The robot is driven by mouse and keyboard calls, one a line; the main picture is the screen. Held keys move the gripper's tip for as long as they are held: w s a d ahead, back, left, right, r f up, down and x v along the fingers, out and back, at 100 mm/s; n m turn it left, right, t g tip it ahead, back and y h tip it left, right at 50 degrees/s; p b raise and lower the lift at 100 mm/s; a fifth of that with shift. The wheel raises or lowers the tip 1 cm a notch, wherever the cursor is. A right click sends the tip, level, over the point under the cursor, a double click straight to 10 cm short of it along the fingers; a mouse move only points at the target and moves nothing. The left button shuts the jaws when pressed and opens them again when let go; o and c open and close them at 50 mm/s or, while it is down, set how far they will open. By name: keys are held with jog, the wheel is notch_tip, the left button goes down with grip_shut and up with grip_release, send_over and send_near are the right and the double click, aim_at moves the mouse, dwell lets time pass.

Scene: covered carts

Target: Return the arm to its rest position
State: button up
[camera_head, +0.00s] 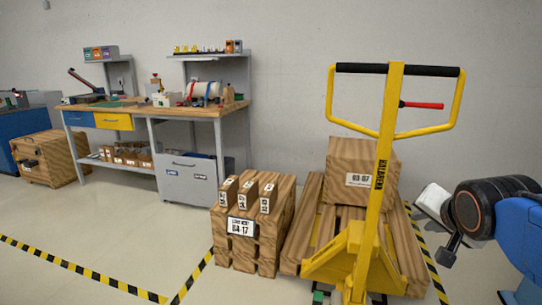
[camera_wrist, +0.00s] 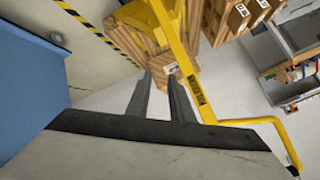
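My arm shows at the right edge of the head view, with a blue link and a dark round wrist part. It is held out to the right of the yellow pallet jack (camera_head: 384,150). In the wrist view my gripper (camera_wrist: 160,78) has two grey fingers with a clear gap between them. Nothing is between them; pale floor shows through the gap. The fingers point toward the pallet jack, which also shows in the wrist view (camera_wrist: 192,75), and appear apart from it.
A wooden pallet (camera_head: 298,240) with a crate (camera_head: 350,160) stands behind the jack. A stack of wooden crates (camera_head: 272,235) is left of it. A workbench (camera_head: 180,110) stands by the wall. Striped tape (camera_head: 80,268) marks the open floor at left.

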jog(key=s+a+f+n+g+y, duration=0.2)
jog(key=s+a+f+n+g, duration=0.3)
jog(key=s+f+n, duration=0.4)
jog(key=s+a+f, duration=0.1)
jog(key=s+f, duration=0.2)
jog(key=s, duration=0.2)
jog(key=shift+a+f+n, duration=0.3)
jog(key=shift+a+f, duration=0.1)
dwell(0.9)
